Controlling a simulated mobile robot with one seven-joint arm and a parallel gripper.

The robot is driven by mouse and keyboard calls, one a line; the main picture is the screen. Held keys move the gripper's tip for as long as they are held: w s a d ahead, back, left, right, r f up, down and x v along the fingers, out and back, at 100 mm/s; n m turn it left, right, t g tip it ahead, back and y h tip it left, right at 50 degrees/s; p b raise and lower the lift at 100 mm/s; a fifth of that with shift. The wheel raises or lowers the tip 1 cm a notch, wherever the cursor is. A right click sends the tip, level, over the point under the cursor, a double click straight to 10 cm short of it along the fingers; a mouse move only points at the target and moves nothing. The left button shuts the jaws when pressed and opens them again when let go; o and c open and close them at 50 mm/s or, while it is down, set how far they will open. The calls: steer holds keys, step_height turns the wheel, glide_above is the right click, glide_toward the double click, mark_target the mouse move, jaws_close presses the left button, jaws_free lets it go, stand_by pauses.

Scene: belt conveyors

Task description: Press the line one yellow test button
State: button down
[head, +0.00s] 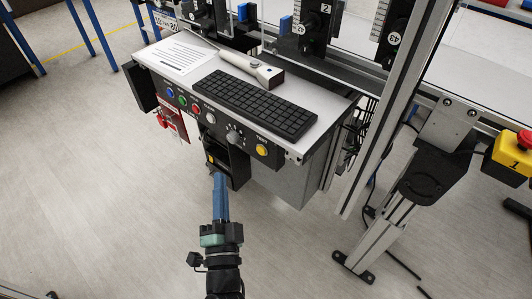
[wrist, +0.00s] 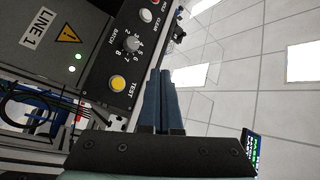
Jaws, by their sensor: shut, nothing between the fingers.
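The yellow test button (head: 262,149) sits at the right end of a dark control panel on the front of a small desk. It also shows in the wrist view (wrist: 118,83), next to the label TEST, on the panel marked LINE 1 (wrist: 37,27). My gripper (head: 219,176) is in front of and below the panel, left of the button in the head view. Its blue fingers are shut with nothing between them; in the wrist view the fingers (wrist: 157,78) point up, just right of the button. The fingers appear apart from the button.
A rotary batch knob (head: 233,136) and several coloured buttons share the panel. A keyboard (head: 254,103), a scanner (head: 250,66) and a paper (head: 183,56) lie on the desk. A metal post (head: 375,130) stands to the right. A yellow emergency-stop box (head: 511,152) is farther right. The floor in front is clear.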

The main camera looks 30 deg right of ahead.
mark_target(261, 151)
steer(key=shift+s+d+f, duration=0.2)
steer(key=shift+s+f, duration=0.1)
steer(key=shift+f, duration=0.35)
steer(key=w+d+b, duration=0.3)
steer(key=d+b, duration=0.3)
steer(key=d, duration=0.2)
steer(key=shift+d, duration=0.15)
steer(key=shift+w+d, duration=0.1)
stand_by(1.8)
steer(key=shift+d+b, duration=0.3)
steer(key=shift+b, duration=0.05)
